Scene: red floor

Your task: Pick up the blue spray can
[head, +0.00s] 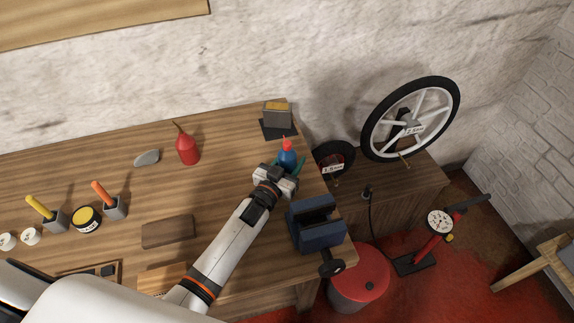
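The blue spray can (287,158) with a red cap stands near the right end of the wooden workbench, below the grey block in the picture. The gripper hides the can's lower part. I cannot tell whether the fingers touch the can or are closed on it. My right gripper is not in view.
A blue vise (318,226) sits at the bench's right edge, close to my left wrist. A grey block (277,116) stands behind the can. A red oil can (187,148) stands to the left. A wheel (411,119) rests on the cabinet at right.

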